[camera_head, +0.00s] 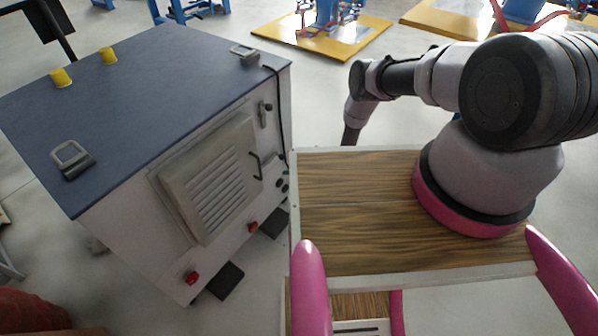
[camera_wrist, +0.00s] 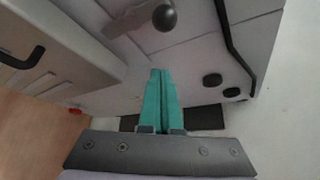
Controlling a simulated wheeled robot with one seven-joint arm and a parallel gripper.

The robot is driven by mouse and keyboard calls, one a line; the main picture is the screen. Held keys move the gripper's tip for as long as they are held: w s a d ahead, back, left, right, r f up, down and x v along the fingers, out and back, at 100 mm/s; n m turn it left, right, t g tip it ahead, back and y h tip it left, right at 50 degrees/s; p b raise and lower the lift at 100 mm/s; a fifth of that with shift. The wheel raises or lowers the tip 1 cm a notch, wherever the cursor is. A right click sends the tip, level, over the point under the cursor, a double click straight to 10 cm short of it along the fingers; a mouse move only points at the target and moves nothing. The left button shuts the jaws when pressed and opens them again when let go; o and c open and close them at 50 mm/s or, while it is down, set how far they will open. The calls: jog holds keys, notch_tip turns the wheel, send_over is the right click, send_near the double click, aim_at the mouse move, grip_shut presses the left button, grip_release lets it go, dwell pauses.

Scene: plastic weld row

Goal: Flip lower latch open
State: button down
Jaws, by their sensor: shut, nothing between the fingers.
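The grey-white cabinet (camera_head: 130,222) stands at left in the head view, with a louvred door (camera_head: 208,180) on its front. A small latch (camera_head: 266,110) shows near the door's upper right corner, and a black handle (camera_head: 256,165) sits below it. In the wrist view, a lever with a dark ball knob (camera_wrist: 165,17) is at the top, beside the door edge. I cannot tell whether it is the lower latch. My gripper (camera_wrist: 160,74) has teal fingers shut and empty, apart from the knob in the picture.
A black cable (camera_wrist: 240,50) runs down the panel, beside two round black buttons (camera_wrist: 212,80). Red knobs (camera_head: 191,278) sit low on the cabinet. A wood-topped surface (camera_head: 350,200) lies right of it. Yellow platforms (camera_head: 320,40) stand behind on open floor.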

aim_at(283, 159)
jog(key=shift+w+a+r, duration=0.35)
jog(key=shift+w+r, duration=0.25)
jog(key=shift+w, duration=0.15)
jog(key=shift+w+a+r, duration=0.3)
jog(key=shift+w+r, duration=0.25)
jog(key=shift+w, duration=0.15)
jog(key=shift+w+r+n+t+h, duration=0.1)
jog(key=shift+r+n+t+h, duration=0.4)
jog(key=shift+n, duration=0.2)
jog(key=shift+r+n+t+h, duration=0.8)
jog(key=shift+n+t, duration=0.1)
jog(key=shift+n, duration=0.2)
jog(key=shift+s+a+r, duration=0.25)
jog(key=shift+s+r, duration=0.2)
jog(key=shift+r, duration=0.35)
jog(key=shift+s+a+r, duration=0.45)
jog(key=shift+s+r, duration=0.05)
jog(key=shift+r, duration=0.05)
jog(key=shift+s+a+r, duration=0.15)
jog(key=shift+a, duration=0.05)
